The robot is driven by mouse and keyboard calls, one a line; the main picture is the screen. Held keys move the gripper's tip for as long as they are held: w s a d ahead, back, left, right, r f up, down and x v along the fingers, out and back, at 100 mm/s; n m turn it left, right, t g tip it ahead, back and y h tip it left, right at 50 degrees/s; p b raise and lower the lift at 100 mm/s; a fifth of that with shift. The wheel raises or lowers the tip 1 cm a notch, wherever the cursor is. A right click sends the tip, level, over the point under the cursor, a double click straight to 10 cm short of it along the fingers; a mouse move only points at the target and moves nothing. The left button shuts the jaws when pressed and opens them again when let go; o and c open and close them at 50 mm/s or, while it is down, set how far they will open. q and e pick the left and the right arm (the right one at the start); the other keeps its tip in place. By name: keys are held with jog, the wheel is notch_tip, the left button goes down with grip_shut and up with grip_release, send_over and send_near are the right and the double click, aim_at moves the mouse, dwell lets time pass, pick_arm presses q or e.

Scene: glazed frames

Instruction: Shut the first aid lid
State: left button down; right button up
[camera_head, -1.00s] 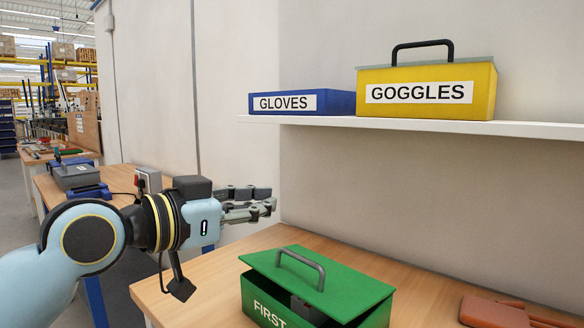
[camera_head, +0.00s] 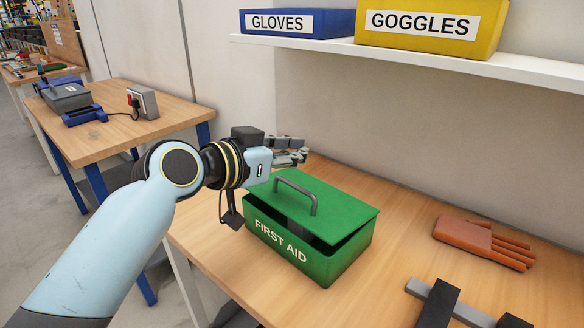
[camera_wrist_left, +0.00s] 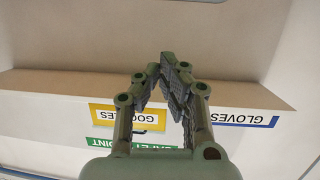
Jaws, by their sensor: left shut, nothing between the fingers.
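The green first aid box (camera_head: 310,255) stands on the wooden table, its "FIRST AID" label facing me. Its green lid (camera_head: 335,208) with a grey handle (camera_head: 297,190) is ajar. A dark gap shows between the lid and the box's front and right walls, with something grey inside, mostly hidden. My left gripper (camera_head: 303,149) is shut and empty, held just beyond the lid's far left part in the head view; its exact height is unclear. In the left wrist view its fingers (camera_wrist_left: 165,62) come together with nothing between them. My right gripper is not in view.
A shelf (camera_head: 400,63) above holds the blue gloves box (camera_head: 297,24) and yellow goggles box (camera_head: 430,28). An orange-brown glove (camera_head: 480,241) and a grey bar with black parts (camera_head: 440,300) lie to the right. Bare table lies between them and the first aid box.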

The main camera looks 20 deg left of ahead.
aim_at(292, 206)
pick_arm(q)
jog(key=shift+s+a+f, duration=0.1)
jog(key=shift+f, duration=0.85)
jog(key=shift+s+a+f, duration=0.1)
jog(key=shift+f, duration=0.8)
